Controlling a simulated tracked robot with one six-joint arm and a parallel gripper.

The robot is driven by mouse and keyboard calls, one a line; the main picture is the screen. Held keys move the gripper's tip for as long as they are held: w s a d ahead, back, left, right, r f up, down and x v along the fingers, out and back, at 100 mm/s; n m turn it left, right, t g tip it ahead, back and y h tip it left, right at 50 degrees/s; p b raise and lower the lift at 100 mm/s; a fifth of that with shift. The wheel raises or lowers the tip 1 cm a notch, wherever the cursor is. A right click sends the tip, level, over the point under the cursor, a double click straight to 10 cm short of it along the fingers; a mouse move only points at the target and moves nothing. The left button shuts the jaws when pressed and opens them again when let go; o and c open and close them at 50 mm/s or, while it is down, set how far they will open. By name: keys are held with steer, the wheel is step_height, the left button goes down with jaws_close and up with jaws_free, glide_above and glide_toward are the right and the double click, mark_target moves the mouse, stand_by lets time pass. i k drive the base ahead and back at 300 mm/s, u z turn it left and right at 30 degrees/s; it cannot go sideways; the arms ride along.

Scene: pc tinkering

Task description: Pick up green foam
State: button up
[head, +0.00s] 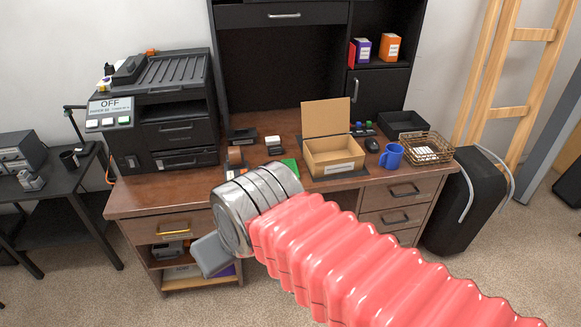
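A small bright green piece (290,167), which looks like the green foam, lies on the brown desk (160,190) just left of the open cardboard box. Only part of it shows above the metal end of my arm. My red ribbed arm reaches in from the lower right, ending in a silver section in front of the desk. A grey flat part of my gripper (211,255) sticks out below the silver section, in front of the desk's left side. The fingertips are hidden or unclear, so I cannot tell whether it is open or shut.
The cardboard box (335,156) stands open with its lid up. A blue mug (391,155), a wicker basket (427,149) and a black tray (402,124) are to its right. A black printer (165,115) stands at the left. Small dark items lie behind my arm.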

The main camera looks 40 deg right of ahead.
mark_target(290, 162)
steer(key=i, duration=0.85)
steer(key=u, duration=0.05)
